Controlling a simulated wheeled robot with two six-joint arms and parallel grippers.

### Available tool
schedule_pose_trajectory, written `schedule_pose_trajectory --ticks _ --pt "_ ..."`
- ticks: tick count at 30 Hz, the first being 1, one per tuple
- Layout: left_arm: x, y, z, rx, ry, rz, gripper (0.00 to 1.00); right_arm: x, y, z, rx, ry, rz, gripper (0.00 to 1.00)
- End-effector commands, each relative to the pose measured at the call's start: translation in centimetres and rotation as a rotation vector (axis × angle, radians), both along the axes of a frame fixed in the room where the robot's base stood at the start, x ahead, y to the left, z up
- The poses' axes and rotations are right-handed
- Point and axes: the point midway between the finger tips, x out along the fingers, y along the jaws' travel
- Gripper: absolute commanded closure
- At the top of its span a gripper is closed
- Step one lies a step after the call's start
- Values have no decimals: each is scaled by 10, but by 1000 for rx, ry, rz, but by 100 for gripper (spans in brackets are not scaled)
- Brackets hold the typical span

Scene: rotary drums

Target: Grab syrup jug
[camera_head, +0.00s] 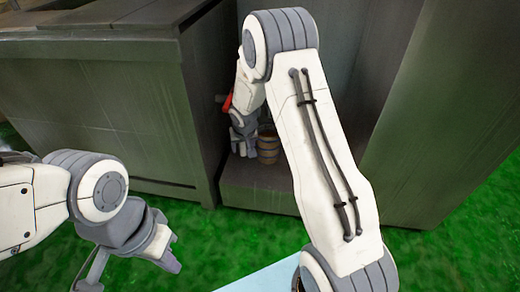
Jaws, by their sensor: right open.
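A small brown barrel-shaped container with darker bands (268,148) stands on the ledge inside the recess. I cannot tell for sure whether it is the syrup jug; nothing else in view looks like a jug. My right arm reaches into the recess, and my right gripper (243,140) is just left of the container. The gripper is open, its fingers small and partly hidden. I cannot tell whether it touches the container. My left gripper (128,268) is at the lower left over the grass, with its fingers spread apart and nothing between them.
A large dark grey cabinet (100,110) stands left of the recess, and a grey wall (450,110) bounds it on the right. A red part (227,103) shows at the recess's left side. Green grass (210,240) covers the ground. A pale blue surface (262,276) lies at the bottom.

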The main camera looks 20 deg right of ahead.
Motion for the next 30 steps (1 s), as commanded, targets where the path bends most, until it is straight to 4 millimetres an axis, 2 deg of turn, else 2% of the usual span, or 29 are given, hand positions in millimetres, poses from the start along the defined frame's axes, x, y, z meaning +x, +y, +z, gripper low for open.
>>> schedule_pose_trajectory --ticks 5,8,10,23,30 --pt "0 0 1 0 0 0 100 1 1 1 0 0 2 38" --pt "0 0 1 0 0 0 100 1 2 1 0 -1 3 72" --pt "0 0 1 0 0 0 100 1 2 1 0 0 3 99" --pt "0 0 1 0 0 0 100 1 2 3 -1 -2 4 100" --pt "0 0 -10 0 0 0 100 -5 4 1 -1 -2 2 100"
